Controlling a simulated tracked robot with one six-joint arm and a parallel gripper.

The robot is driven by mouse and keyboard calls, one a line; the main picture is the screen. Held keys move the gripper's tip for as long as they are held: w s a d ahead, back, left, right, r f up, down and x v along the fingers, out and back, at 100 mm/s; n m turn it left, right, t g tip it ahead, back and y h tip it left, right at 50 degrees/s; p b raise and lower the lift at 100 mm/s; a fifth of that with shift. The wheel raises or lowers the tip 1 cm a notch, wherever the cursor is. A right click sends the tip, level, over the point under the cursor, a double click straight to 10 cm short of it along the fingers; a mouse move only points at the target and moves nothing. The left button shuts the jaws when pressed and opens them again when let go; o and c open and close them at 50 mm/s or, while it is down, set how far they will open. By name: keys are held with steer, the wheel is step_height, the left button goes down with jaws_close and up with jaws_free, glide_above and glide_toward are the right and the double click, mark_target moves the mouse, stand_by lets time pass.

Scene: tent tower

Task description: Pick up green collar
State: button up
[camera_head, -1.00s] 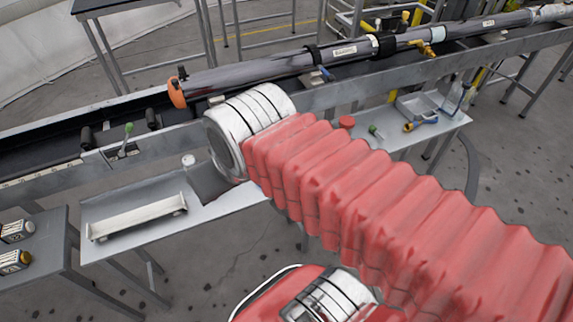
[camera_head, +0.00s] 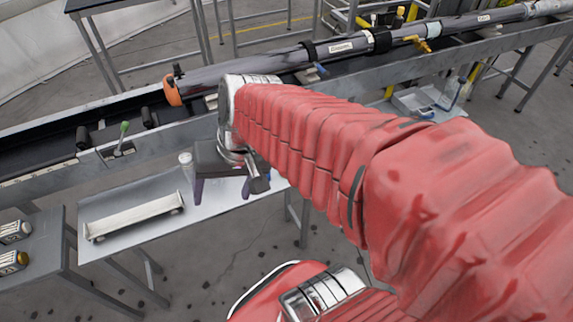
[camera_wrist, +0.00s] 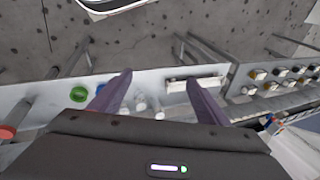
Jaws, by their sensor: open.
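A green ring (camera_wrist: 79,93), likely the green collar, lies on the grey shelf (camera_wrist: 40,92) left of my gripper's fingers in the wrist view. A blue round piece (camera_wrist: 101,91) lies beside it, partly behind the left finger. In the head view my arm hides that part of the shelf, and the ring does not show. My gripper (camera_head: 222,188) is open and empty, fingers pointing down over the shelf; it also shows in the wrist view (camera_wrist: 159,80). The ring is outside the gap between the fingers.
A white tray (camera_head: 135,217) lies on the shelf left of my gripper. Small clear pieces (camera_wrist: 140,103) stand between the fingers' lines of sight. A long grey tube (camera_head: 250,68) rests on the rail behind. A side table (camera_head: 40,255) holds small boxes.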

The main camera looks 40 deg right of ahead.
steer(key=w+d+f+m+t+y, duration=0.2)
steer(key=w+d+f+m+y, duration=0.15)
steer(key=d+f+m, duration=0.35)
steer(key=w+d+f+m+t+y, duration=0.2)
steer(key=w+d+f+m+t, duration=0.15)
steer(key=d+f+m, duration=0.4)
steer(key=s+d+f+m+t+h, duration=0.2)
steer(key=d+f+m+h, duration=0.1)
steer(key=d+f+m, duration=0.2)
steer(key=s+d+f+m+t+h, duration=0.3)
steer(key=d+f+m, duration=0.2)
steer(key=d+m, duration=0.5)
steer(key=d, duration=0.3)
steer(key=shift+f, duration=0.35)
steer(key=shift+m, duration=0.25)
steer(key=shift+x, duration=4.35)
steer(key=shift+w, duration=0.1)
